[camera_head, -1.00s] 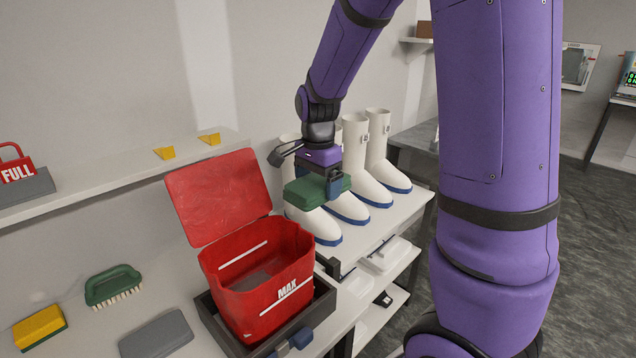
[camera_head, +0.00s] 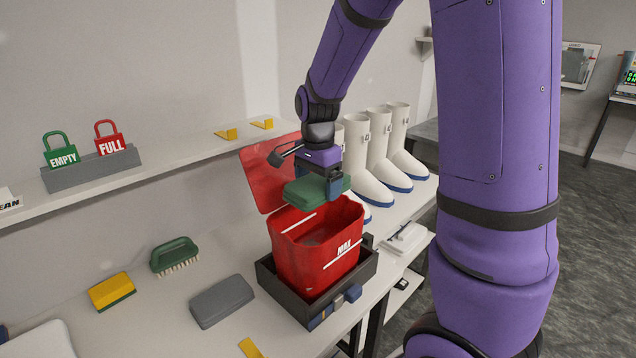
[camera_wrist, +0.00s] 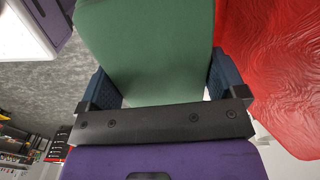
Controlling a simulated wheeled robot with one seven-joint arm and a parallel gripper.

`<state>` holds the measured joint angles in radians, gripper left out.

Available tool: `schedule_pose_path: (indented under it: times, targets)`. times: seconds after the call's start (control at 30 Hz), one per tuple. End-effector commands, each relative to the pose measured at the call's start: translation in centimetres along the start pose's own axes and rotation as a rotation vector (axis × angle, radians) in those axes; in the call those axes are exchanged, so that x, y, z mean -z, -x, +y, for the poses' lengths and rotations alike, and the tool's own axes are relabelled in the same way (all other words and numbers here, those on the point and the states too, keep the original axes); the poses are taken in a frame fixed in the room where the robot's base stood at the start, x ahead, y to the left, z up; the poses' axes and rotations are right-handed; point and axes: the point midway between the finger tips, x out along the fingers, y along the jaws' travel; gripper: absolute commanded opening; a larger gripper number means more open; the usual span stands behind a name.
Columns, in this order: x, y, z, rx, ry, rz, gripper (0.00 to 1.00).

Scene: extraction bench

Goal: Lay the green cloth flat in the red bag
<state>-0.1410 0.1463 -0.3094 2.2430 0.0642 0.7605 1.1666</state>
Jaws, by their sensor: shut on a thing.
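My gripper (camera_head: 328,184) is shut on the green cloth (camera_head: 310,192), a folded flat block. In the wrist view the green cloth (camera_wrist: 150,45) sits between the two blue fingers. In the head view the gripper and cloth appear over the back part of the red bag's (camera_head: 315,262) opening, above its rim. The bag stands open and upright in a dark tray (camera_head: 285,310), its lid (camera_head: 262,175) raised at the back. The bag has a MAX line, and its floor is partly visible. Red material (camera_wrist: 270,60) also fills the right of the wrist view.
White boots (camera_head: 378,165) stand close behind the bag. A grey block (camera_head: 222,300), a green brush (camera_head: 174,255) and a yellow sponge (camera_head: 112,291) lie to the left. The shelf holds EMPTY (camera_head: 60,150) and FULL (camera_head: 110,140) tags.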

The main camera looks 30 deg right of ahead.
Motion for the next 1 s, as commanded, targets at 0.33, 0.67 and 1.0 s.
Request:
schedule_pose_path:
  times: [0.33, 0.67, 1.0]
  targets:
    - [0.0, -0.9, 0.0, -0.002, 0.000, -0.001, 0.66]
    - [0.0, -3.7, 0.0, -0.002, 0.000, -0.001, 0.66]
    - [0.0, -6.6, 0.0, -0.001, 0.000, 0.000, 0.66]
